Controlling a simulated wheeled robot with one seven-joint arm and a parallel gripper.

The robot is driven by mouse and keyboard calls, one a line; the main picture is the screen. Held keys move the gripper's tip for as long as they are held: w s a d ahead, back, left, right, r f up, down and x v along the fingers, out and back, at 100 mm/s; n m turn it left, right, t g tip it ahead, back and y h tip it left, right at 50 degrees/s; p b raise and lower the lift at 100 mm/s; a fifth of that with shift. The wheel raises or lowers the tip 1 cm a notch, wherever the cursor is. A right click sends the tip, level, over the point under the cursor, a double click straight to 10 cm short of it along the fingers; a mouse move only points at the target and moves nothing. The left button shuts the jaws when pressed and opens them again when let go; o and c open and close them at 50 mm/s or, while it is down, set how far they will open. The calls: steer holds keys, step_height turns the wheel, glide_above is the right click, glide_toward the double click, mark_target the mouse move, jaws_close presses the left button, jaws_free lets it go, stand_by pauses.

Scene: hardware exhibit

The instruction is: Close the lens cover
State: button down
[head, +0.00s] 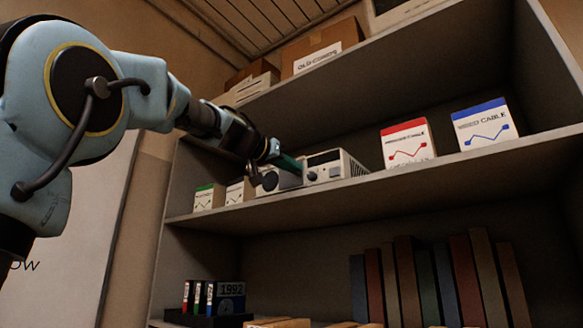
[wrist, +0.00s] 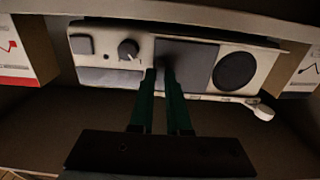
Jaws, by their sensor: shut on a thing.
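The pale projector (head: 345,164) stands on the middle shelf and fills the upper part of the wrist view (wrist: 100,40). Its round dark lens (wrist: 237,70) is exposed. The square dark lens cover (wrist: 187,62) sits beside the lens, on its left in the wrist view. My gripper (head: 283,162) reaches the projector's front from the left. In the wrist view its two green fingers (wrist: 160,76) are nearly together at the cover's left edge, shut on the cover. The fingertips partly hide the gripped part.
A knob (wrist: 128,48) is left of my fingers in the wrist view. A small white part (wrist: 263,110) juts out near the lens. A red-topped cable box (head: 408,144), a blue-topped box (head: 484,126) and small boxes (head: 209,197) flank the projector. Books (head: 440,280) stand below.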

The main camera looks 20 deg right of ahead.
mark_target(279, 177)
steer(key=w+a, duration=0.1)
steer(key=w, duration=0.1)
steer(key=w+a+b, duration=0.1)
steer(key=w, duration=0.1)
steer(key=w+a+b, duration=0.1)
steer(key=w, duration=0.1)
steer(key=shift+a, duration=0.15)
steer(key=shift+w+a, duration=0.3)
steer(key=shift+w, duration=0.1)
steer(key=c, duration=0.9)
jaws_free()
steer(key=shift+w, duration=0.1)
